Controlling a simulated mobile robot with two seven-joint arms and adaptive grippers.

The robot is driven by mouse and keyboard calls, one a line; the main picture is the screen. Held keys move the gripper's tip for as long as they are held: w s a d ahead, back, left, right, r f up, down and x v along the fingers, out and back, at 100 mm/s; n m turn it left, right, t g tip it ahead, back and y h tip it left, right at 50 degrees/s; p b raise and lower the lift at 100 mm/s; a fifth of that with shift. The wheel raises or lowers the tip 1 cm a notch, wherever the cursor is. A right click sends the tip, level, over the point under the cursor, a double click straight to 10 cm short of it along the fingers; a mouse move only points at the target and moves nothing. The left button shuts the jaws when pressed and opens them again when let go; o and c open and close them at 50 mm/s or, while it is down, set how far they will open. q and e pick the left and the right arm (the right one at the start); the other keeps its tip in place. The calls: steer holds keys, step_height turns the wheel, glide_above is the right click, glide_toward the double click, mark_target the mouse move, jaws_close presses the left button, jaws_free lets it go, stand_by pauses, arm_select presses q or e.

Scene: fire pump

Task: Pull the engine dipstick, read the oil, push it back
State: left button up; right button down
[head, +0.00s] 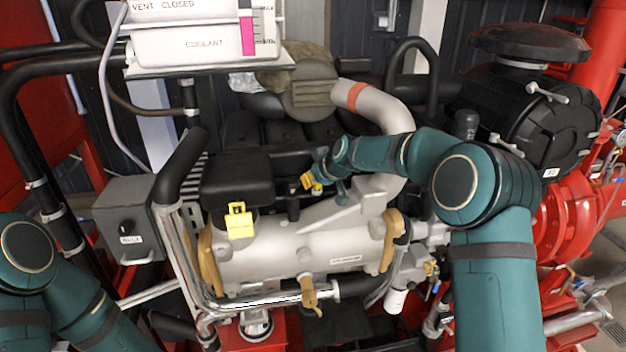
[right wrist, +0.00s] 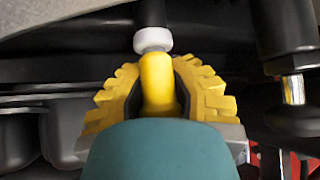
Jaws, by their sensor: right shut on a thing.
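The engine (head: 290,250) is a silver-grey block with black covers, in the middle of the head view. My right gripper (head: 312,183) reaches down behind the block's top edge, beside the black cover. In the right wrist view its yellow ridged fingers (right wrist: 158,78) are shut on the dipstick's yellow handle (right wrist: 157,88). The rest of the dipstick is hidden, and no oil mark shows. My left gripper is out of view; only part of its arm shows at lower left.
A yellow tag-like part (head: 240,221) is on the engine's front left. A coolant tank (head: 195,45) stands at upper left, and a silver pipe (head: 375,105) curves behind my right arm. A black cylinder (right wrist: 290,60) stands close right of the gripper. The black air filter (head: 525,105) is at right.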

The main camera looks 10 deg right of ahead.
steer(key=shift+s+f, duration=0.15)
steer(key=shift+f, duration=0.2)
steer(key=c, duration=1.3)
jaws_free()
steer(key=o, duration=0.5)
steer(key=shift+s+d, duration=0.1)
steer(key=shift+o, duration=0.2)
steer(key=shift+r, duration=0.15)
steer(key=shift+s+d+r, duration=0.1)
steer(key=shift+r, duration=0.2)
steer(key=v, duration=1.1)
steer(key=shift+s, duration=0.25)
steer(key=shift+d, duration=0.1)
